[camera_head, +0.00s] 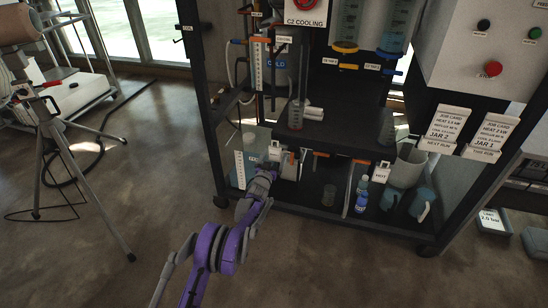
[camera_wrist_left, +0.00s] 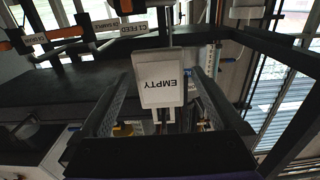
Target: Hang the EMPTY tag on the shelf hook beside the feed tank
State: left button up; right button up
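The EMPTY tag (camera_wrist_left: 162,78) is a white card with dark lettering. It appears upside down and face-on in the left wrist view. My left gripper (camera_wrist_left: 162,92) has its two dark fingers apart, one on each side of the tag. I see no clear contact with the tag's edges. In the head view, my left gripper (camera_head: 268,168) reaches the front left of the dark rack, just below a small white tag (camera_head: 275,152). What supports the tag and the hook are not clear. My right gripper is not in view.
Another white tag (camera_head: 381,171) hangs further right on the rack. Two job cards (camera_head: 443,130) are at right. A tripod (camera_head: 75,170) stands left; the floor in front is clear.

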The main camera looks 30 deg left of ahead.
pick_arm(q)
jog(key=p+v, duration=0.3)
jog(key=v, duration=0.4)
dwell(0.4)
jog(key=p+v, duration=0.2)
jog(key=v, duration=0.9)
jog(key=shift+a, duration=0.15)
